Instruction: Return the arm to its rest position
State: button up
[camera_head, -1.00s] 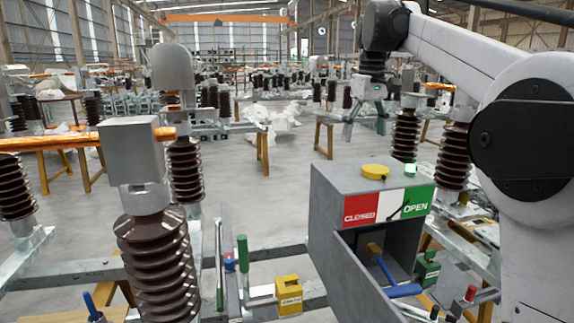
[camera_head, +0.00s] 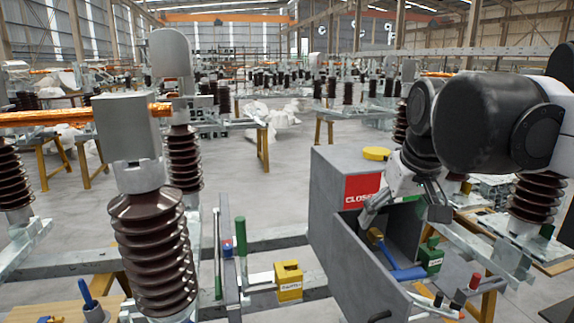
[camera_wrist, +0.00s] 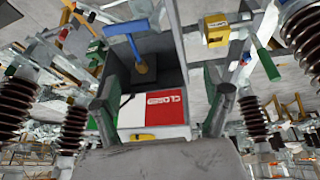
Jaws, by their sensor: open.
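My gripper (camera_head: 404,210) is in front of the grey switch box (camera_head: 333,195) in the head view, pointing down. Its two fingers are spread with nothing between them. It covers much of the box's red and green panel; the CLOSED sign (camera_head: 360,190) shows only in part. In the wrist view my gripper (camera_wrist: 163,100) is open, its fingers on either side of the red, white and green panel (camera_wrist: 165,110), which appears upside down. The blue-handled lever (camera_head: 400,273) sits in the box's open front; the wrist view also shows it (camera_wrist: 128,35). Contact cannot be told.
A yellow padlock-like block (camera_head: 289,282) and a green rod (camera_head: 241,238) stand left of the box. A green block (camera_head: 431,258) is on its right. A tall brown insulator (camera_head: 152,250) stands at the left. Open floor (camera_head: 235,195) lies behind.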

jog(key=s+f+m+t+b, duration=0.1)
jog(key=s+f+t+b, duration=0.1)
jog(key=s+f, duration=1.2)
notch_tip(320, 180, down, 4)
jog(key=shift+m+b, duration=0.35)
jog(key=shift+m, duration=0.05)
